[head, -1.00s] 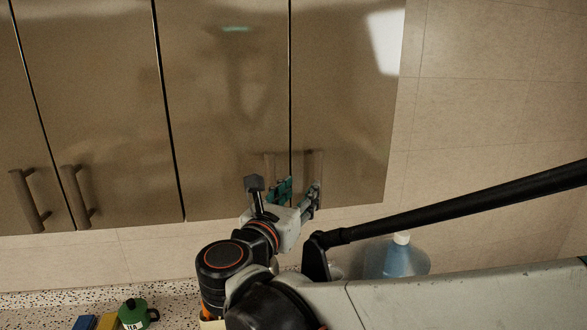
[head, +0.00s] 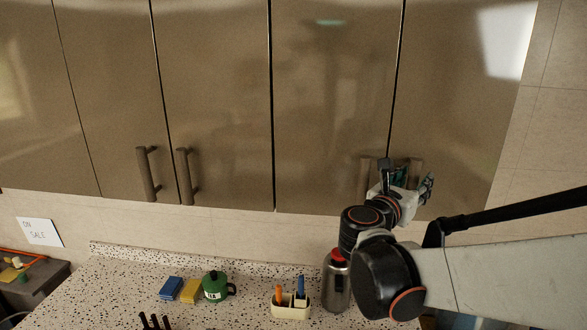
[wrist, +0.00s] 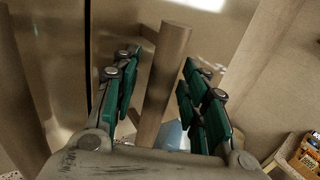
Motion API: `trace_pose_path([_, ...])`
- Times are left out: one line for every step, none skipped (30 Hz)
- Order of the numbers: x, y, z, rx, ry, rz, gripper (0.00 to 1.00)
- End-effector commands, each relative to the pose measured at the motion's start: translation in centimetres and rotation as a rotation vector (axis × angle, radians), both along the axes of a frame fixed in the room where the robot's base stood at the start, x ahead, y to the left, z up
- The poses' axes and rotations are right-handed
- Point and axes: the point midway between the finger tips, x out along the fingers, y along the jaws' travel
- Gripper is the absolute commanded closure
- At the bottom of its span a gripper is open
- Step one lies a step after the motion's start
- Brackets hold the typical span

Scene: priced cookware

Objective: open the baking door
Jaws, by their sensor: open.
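Tall brown metallic cabinet doors hang on the wall; I can read no baking label on them. In the head view my gripper (head: 408,178) is at the lower edge of the rightmost door (head: 455,110). That door looks shut. In the wrist view my gripper (wrist: 159,64) is open, with its green-padded fingers on either side of the right door's bar handle (wrist: 165,75). A gap shows on both sides of the bar. The neighbouring door's handle (wrist: 22,85) is left of the fingers, past the dark seam. My arm partly hides both handles in the head view.
Two more handles (head: 148,174) are on the doors farther left. Bare wall is right of the doors.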

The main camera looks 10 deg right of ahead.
Motion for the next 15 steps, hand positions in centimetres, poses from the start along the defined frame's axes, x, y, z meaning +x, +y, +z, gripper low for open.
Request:
trace_pose_path([0.11,0.01,-0.01,0.0,0.0,0.0,0.6])
trace_pose_path([0.1,0.02,-0.01,0.0,0.0,0.0,0.6])
trace_pose_path([0.1,0.02,-0.01,0.0,0.0,0.0,0.6])
trace_pose_path([0.09,0.03,-0.01,0.0,0.0,0.0,0.64])
trace_pose_path([0.09,0.03,-0.01,0.0,0.0,0.0,0.71])
trace_pose_path([0.09,0.04,-0.01,0.0,0.0,0.0,0.8])
trace_pose_path([0.09,0.04,-0.01,0.0,0.0,0.0,0.87])
trace_pose_path([0.08,0.04,-0.01,0.0,0.0,0.0,0.94])
trace_pose_path([0.08,0.04,-0.01,0.0,0.0,0.0,1.0])
trace_pose_path([0.08,0.05,-0.01,0.0,0.0,0.0,1.0])
trace_pose_path([0.08,0.05,-0.01,0.0,0.0,0.001,1.0])
trace_pose_path([0.07,0.06,0.0,0.0,0.0,0.001,1.0])
trace_pose_path([0.07,0.06,0.0,0.0,0.0,0.001,1.0])
trace_pose_path([0.05,0.07,0.0,0.0,0.0,0.001,1.0])
trace_pose_path([0.01,0.07,0.01,0.0,0.0,0.002,1.0])
